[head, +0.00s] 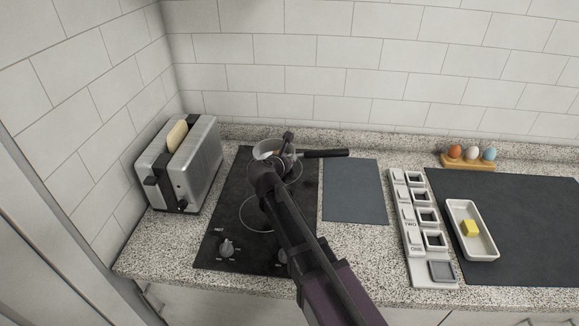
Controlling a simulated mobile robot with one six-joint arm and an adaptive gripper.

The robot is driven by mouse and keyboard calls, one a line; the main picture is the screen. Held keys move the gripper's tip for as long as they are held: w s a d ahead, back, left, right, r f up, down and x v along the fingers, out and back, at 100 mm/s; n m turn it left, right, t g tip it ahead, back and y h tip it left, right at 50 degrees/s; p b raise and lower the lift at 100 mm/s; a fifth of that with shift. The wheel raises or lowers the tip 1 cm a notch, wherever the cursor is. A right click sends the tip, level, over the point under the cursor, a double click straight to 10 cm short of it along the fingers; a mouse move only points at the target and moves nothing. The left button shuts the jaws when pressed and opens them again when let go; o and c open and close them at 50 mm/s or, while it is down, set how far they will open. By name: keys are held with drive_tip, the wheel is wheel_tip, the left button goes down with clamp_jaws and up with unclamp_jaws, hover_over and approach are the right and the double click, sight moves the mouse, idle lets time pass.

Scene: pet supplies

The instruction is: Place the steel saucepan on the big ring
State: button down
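The steel saucepan (262,149) is at the back of the black hob (225,221), with its black handle pointing right. It is over or just behind the back ring (296,182); I cannot tell whether it rests on the glass. My gripper (286,152) is at the saucepan's right side, near where the handle begins. My arm hides its fingers, so its grip is unclear.
A toaster (205,163) with bread stands left of the hob. To the right are a grey mat (353,190), a white panel of square slots (411,248), a white dish (485,248) with a yellow block, a dark mat (540,220) and eggs on a wooden holder (468,164).

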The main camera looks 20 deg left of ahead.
drive_tip(key=shift+f+b, duration=0.6)
drive_tip(key=shift+f, duration=0.25)
drive_tip(key=shift+f, duration=0.15)
drive_tip(key=c, duration=0.8)
unclamp_jaws()
drive_tip(key=shift+r, duration=0.2)
drive_tip(key=p+v, duration=0.4)
drive_tip(key=v, duration=0.8)
drive_tip(key=shift+p, duration=0.35)
